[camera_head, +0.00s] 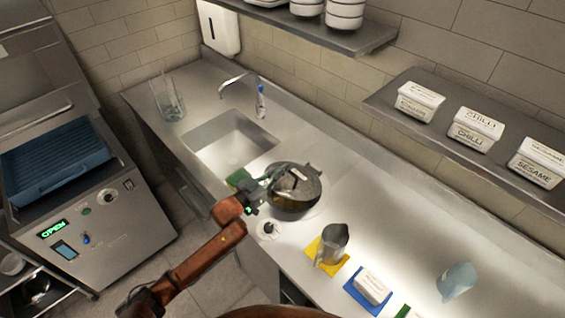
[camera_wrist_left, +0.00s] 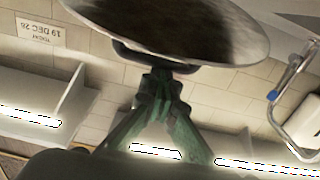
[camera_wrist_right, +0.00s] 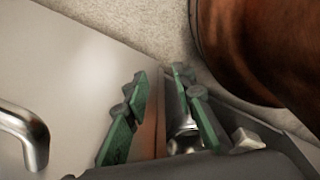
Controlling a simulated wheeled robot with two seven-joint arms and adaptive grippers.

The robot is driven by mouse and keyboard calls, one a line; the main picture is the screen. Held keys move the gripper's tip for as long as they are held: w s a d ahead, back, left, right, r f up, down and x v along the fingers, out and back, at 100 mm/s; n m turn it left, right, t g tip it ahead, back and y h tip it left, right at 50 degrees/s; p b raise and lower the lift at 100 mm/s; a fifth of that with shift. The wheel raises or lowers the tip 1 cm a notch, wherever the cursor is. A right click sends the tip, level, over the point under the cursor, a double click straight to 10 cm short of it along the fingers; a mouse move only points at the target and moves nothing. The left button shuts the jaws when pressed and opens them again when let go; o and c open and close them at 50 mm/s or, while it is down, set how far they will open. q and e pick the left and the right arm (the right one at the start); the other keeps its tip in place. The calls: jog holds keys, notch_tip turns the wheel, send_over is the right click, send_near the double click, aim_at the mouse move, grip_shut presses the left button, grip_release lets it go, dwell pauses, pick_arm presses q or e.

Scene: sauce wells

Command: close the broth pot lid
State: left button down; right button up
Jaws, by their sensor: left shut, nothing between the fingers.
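The broth pot (camera_head: 294,208) is a dark round pot on the counter, in front of the sink. Its grey lid (camera_head: 307,187) shows over it, with a pale label; how far it is tilted is hard to tell. My left gripper (camera_head: 268,182) is at the pot's left side, close to the lid's edge. In the left wrist view its green fingers (camera_wrist_left: 160,82) meet at the tips, just below a dark piece on a round grey rim with a dark brown inside; contact is unclear. My right gripper (camera_wrist_right: 160,78) has its fingers apart with nothing between them, away from the pot.
The sink (camera_head: 230,142) and faucet (camera_head: 238,82) lie behind the pot. A metal jug (camera_head: 333,245) stands on a yellow mat to the right, with a white tub (camera_head: 371,287) beyond.

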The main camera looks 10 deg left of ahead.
pick_arm(q)
jog(key=shift+s+a+f, duration=0.15)
jog(key=shift+s+f, duration=0.1)
jog(key=shift+f, duration=0.25)
jog(key=shift+s+a+f, duration=0.15)
jog(key=shift+s+f, duration=0.1)
jog(key=shift+f, duration=0.2)
jog(key=shift+a, duration=0.1)
